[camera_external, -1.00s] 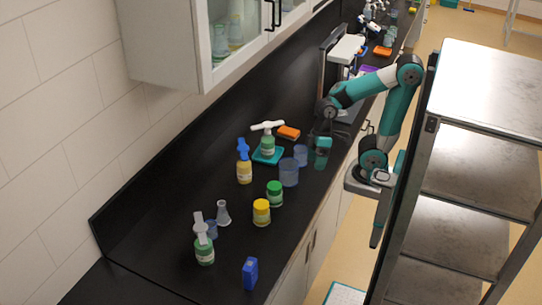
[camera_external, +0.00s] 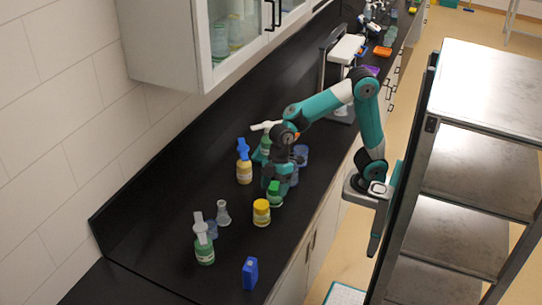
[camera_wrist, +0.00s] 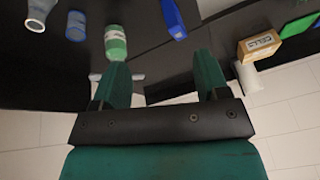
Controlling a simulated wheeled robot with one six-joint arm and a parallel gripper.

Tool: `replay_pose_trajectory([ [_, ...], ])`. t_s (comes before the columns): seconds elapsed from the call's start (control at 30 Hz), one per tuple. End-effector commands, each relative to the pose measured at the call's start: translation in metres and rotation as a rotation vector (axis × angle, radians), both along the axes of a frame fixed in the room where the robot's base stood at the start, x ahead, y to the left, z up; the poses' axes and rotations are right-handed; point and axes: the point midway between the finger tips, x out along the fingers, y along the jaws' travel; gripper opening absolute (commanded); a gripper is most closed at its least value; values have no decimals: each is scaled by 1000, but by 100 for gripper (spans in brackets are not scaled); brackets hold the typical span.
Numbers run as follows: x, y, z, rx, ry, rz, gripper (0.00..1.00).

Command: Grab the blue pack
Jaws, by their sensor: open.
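The blue pack (camera_external: 250,273) stands upright near the front edge of the black counter, at the near end in the external view. In the wrist view the blue pack (camera_wrist: 174,18) shows at the top, just right of the middle and beyond my fingertips. My gripper (camera_external: 277,187) is over the middle of the counter, beside the green-capped jar, well apart from the pack. In the wrist view my gripper (camera_wrist: 161,72) has its two fingers spread with nothing between them.
A yellow-capped jar (camera_external: 261,212) and a green-capped jar (camera_external: 275,194) stand near the front edge. A metal shelf rack (camera_external: 480,90) stands at right. The wrist view also shows a CELLS box (camera_wrist: 259,46).

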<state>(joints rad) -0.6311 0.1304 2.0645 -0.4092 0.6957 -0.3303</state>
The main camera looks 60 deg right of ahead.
Motion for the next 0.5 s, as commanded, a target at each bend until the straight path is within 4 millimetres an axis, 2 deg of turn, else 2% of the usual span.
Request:
replay_pose_trajectory([
  [0.03,4,33,-23,4,-27,99,68],
  [0.1,6,71,-37,13,-67,211,68],
  [0.2,4,109,-52,24,-108,323,68],
  [0.3,2,128,-59,30,-130,378,68],
  [0.37,1,134,-63,30,-133,391,68],
  [0.5,0,143,-85,28,-130,391,68],
])
